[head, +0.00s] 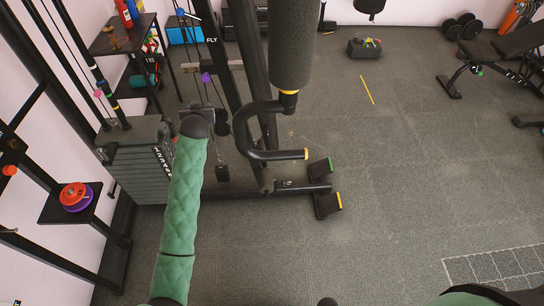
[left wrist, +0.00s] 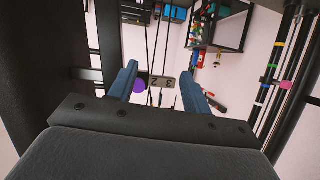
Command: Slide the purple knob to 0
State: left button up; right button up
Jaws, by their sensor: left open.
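The purple knob (head: 206,78) is small and sits on the upright frame of the gym machine, beyond my green-sleeved left arm in the head view. In the left wrist view the purple knob (left wrist: 139,86) is round and sits beside a grey number plate (left wrist: 162,82) with digits that look like 2 and 3. My left gripper (left wrist: 159,70) has its two blue fingers spread apart. The knob appears between them, closer to the left finger; no contact is visible, and the distance is unclear. My right gripper is not seen.
A weight stack (head: 137,160) stands left of my left arm. A small shelf (head: 66,204) carries red and purple discs (head: 76,196). A padded roller (head: 293,45) and a bent bar (head: 270,155) are right of the knob.

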aim_at(206, 79)
pick_arm(q)
jog(key=w+r+t+p, duration=0.1)
jog(key=w, duration=0.2)
jog(key=w+d+r+t+h+p, duration=0.1)
jog(key=w+t, duration=0.1)
jog(key=w, duration=0.1)
jog(key=w+d+r+n+t+p, duration=0.1)
jog(key=w+r, duration=0.1)
jog(key=w, duration=0.1)
jog(key=shift+w+t+h, duration=0.25)
jog(key=shift+t+h, duration=0.05)
jog(key=shift+w+f+p, duration=0.2)
jog(key=shift+w+p, duration=0.1)
jog(key=shift+w, duration=0.3)
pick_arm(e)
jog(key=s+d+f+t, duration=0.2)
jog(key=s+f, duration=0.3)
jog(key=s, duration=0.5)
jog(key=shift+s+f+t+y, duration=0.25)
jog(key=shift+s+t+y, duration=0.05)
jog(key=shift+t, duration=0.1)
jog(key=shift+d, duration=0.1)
pick_arm(q)
grip_shut()
